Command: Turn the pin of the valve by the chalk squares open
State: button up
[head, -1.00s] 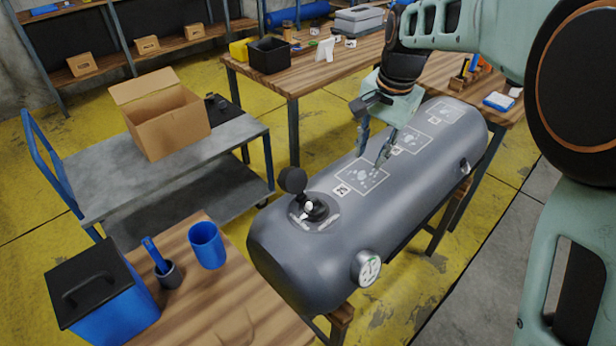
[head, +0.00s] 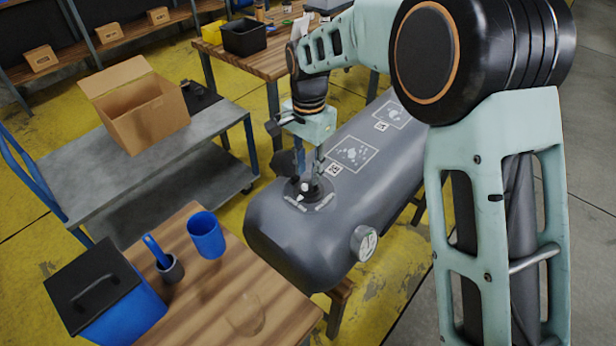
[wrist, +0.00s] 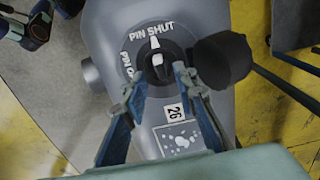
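The valve (head: 309,192) sits on the grey inflatable tube (head: 290,245), beside the chalk squares (head: 352,153). In the wrist view the valve's dark ring (wrist: 183,38) reads "PIN SHUT" at the top and a partly hidden "PIN O…" at left. The pin (wrist: 158,62) stands at its centre, with a white mark towards "PIN SHUT". The black valve cap (wrist: 222,60) stands out to the right on its hinge. My gripper (wrist: 160,80) is open above the valve, one finger on each side of the pin's near side. I cannot tell whether it touches the pin.
A wooden table (head: 245,290) with a blue cup (head: 206,236) and a blue box (head: 110,290) stands at front left. A grey cart (head: 100,185) carries a cardboard box (head: 140,115).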

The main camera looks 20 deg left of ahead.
aim_at(309, 182)
jog(key=shift+f, duration=1.55)
jog(key=shift+c, duration=0.2)
grip_shut()
